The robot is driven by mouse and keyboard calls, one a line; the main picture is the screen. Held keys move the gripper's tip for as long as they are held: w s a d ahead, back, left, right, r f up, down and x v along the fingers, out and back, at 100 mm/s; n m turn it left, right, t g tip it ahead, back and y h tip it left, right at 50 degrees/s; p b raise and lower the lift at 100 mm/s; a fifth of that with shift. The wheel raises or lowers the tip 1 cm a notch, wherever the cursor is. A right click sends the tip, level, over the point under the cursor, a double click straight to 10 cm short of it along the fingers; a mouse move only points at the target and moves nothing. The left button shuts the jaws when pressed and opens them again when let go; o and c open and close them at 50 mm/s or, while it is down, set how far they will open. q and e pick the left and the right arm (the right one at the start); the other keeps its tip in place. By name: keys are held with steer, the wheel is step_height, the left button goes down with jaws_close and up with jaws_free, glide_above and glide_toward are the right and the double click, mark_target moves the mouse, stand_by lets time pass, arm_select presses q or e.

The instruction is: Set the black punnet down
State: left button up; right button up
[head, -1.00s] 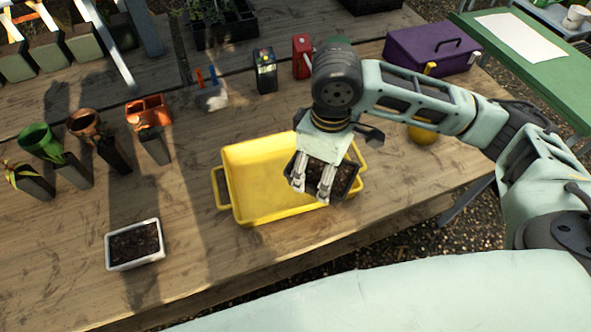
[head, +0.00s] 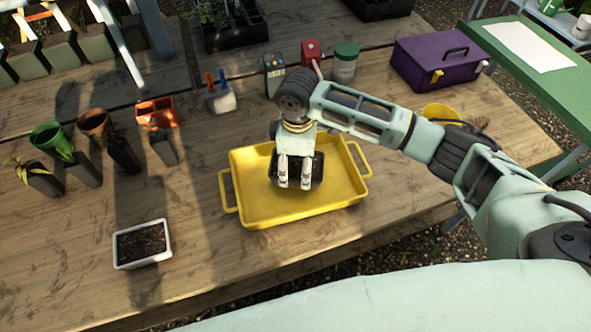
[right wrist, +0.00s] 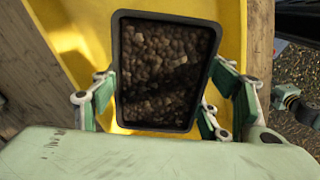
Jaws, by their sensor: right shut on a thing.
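My right gripper is shut on the punnet. The gripper and wrist hide part of the punnet in the head view. I cannot tell whether its base touches the tray floor. My left gripper is not in view.
A white punnet of soil (head: 142,244) stands left of the tray. Potted plants and pots (head: 98,125) stand at the left. Bare wood lies around the tray.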

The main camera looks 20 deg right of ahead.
mark_target(296, 171)
steer(key=shift+w+a+f, duration=0.1)
steer(key=shift+w+f, duration=0.2)
steer(key=shift+w, duration=0.1)
step_height(296, 171, down, 3)
steer(key=shift+f+p, duration=0.15)
steer(key=shift+p, duration=0.4)
steer(key=shift+f, duration=0.3)
steer(key=shift+f, duration=0.15)
steer(key=o, duration=1.4)
steer(key=shift+c, duration=0.2)
step_height(296, 171, up, 12)
steer(key=shift+r+b, duration=0.2)
steer(key=shift+b, duration=0.55)
